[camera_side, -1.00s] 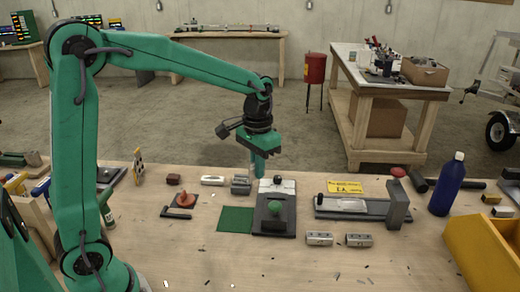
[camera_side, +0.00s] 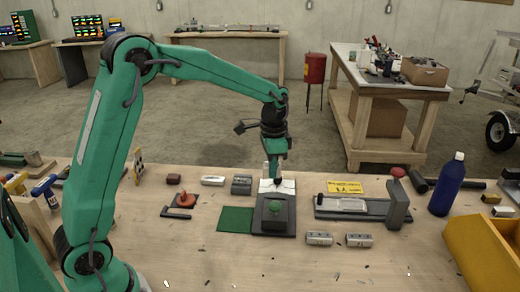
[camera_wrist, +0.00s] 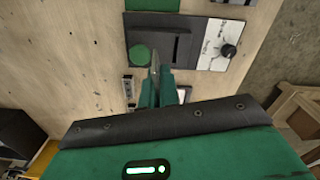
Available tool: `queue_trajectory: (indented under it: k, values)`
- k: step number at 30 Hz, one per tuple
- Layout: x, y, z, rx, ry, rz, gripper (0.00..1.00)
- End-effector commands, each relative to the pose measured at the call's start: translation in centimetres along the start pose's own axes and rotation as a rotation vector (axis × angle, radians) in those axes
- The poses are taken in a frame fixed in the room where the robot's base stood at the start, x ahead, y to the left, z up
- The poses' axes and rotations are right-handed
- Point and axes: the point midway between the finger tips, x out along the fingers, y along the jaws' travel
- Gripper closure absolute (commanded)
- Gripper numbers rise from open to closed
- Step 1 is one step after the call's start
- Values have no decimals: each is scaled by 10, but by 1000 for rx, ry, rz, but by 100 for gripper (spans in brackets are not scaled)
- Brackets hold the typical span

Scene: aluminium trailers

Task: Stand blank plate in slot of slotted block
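My gripper (camera_side: 277,177) points down over the rear of a dark fixture in the side view. In the wrist view its green fingers (camera_wrist: 155,75) are close together, with a thin grey sliver at the tips. I cannot tell whether that is a plate on edge or a finger part. A small pale piece (camera_side: 267,168) shows beside the fingers in the side view. The fixture (camera_side: 260,229) carries a raised dark block (camera_wrist: 175,45), a green disc (camera_wrist: 139,54) and a white marked panel (camera_wrist: 213,45) with a black knob. I cannot clearly make out which block is the slotted one.
A grey two-part block (camera_side: 242,184) and a white bar (camera_side: 212,180) lie left of the fixture. A green mat (camera_side: 235,219) adjoins it. To the right are a slide bed with a post (camera_side: 397,205), metal blocks (camera_side: 319,238), a blue bottle (camera_side: 447,185) and a yellow bin (camera_side: 490,245).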

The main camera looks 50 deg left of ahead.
Motion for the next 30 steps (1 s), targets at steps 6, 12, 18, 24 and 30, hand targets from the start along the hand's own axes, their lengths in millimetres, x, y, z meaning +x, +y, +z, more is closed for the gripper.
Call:
queue_trajectory:
  k: [6,12,18,24,30]
  values:
    - [19,-18,-15,175,-1,1,100]
    - [27,-26,-21,258,0,0,100]
    - [29,-27,-22,276,0,0,100]
    - [28,-27,-21,274,0,0,100]
    - [31,-27,-21,274,0,0,100]
